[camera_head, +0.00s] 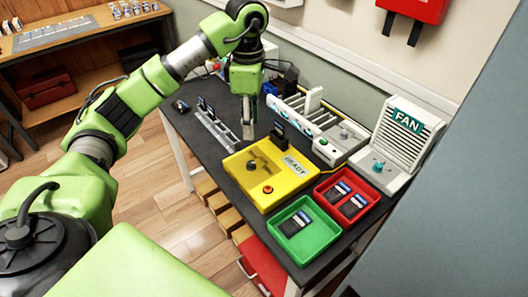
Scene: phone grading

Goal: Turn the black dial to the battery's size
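A yellow box (235,172) with a "READY" label stands on the dark table. A black dial (257,166) sits on its top; the marks around it are too small to read. A red-orange button (267,190) is nearer its front. My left gripper (248,132) points down above the table behind the box, apart from the dial. Its fingertips look close together, but I cannot tell if they are shut. A dark phone-like piece (279,130) stands upright at the back of the box. No battery can be made out clearly. My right gripper is out of view.
A green tray (317,246) and a red tray (374,194) hold dark devices at the right. A white fan unit (410,143) and a white slotted unit (338,140) stand behind. A grey rail (215,131) holds dark pieces at the left.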

